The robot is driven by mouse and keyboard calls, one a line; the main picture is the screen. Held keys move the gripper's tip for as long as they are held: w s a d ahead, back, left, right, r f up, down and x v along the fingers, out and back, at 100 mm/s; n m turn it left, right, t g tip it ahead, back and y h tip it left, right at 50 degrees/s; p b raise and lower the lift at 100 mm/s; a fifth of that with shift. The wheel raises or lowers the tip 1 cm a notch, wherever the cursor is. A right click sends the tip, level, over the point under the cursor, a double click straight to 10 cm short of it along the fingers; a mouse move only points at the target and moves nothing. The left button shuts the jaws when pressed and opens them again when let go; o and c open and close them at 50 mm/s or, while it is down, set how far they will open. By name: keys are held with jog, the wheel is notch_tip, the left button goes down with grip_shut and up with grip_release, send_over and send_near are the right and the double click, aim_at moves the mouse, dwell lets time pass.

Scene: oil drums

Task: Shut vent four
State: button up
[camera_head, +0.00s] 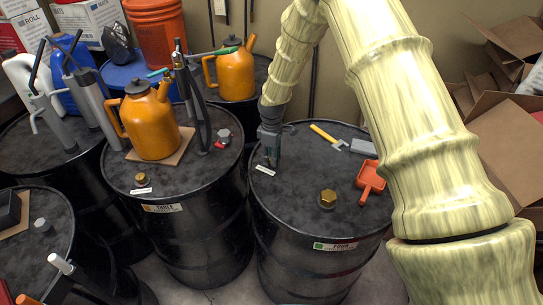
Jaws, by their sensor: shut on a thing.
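Drum four (312,256) is a black drum with a plate reading FOUR (335,246) on its side. My gripper (270,161) points down at the back left of its top, just behind a small white label (265,171). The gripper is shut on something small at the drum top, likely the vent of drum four. The fingers hide it, so its position cannot be told. A brass hex plug (327,198) stands at the front of the same top.
On drum four lie an orange scoop (370,182), a yellow-handled tool (325,135) and a grey block (363,147). Drum three (190,235), left, bears an orange oil can (149,125), a pump and a brass plug (141,179). Cardboard boxes (507,140) lie right.

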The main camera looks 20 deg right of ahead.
jog(key=shift+w+d+r, duration=0.1)
jog(key=shift+w+r, duration=0.05)
jog(key=shift+m, duration=0.5)
jog(key=m+b, duration=0.1)
jog(key=m, duration=0.2)
jog(key=shift+b, duration=0.35)
jog(key=m+b, duration=0.1)
jog(key=m, duration=0.3)
jog(key=shift+m, duration=0.3)
jog(key=m+b, duration=0.1)
jog(key=m, duration=0.3)
jog(key=shift+r, duration=0.1)
jog(key=shift+m, duration=2.7)
jog(key=o, duration=1)
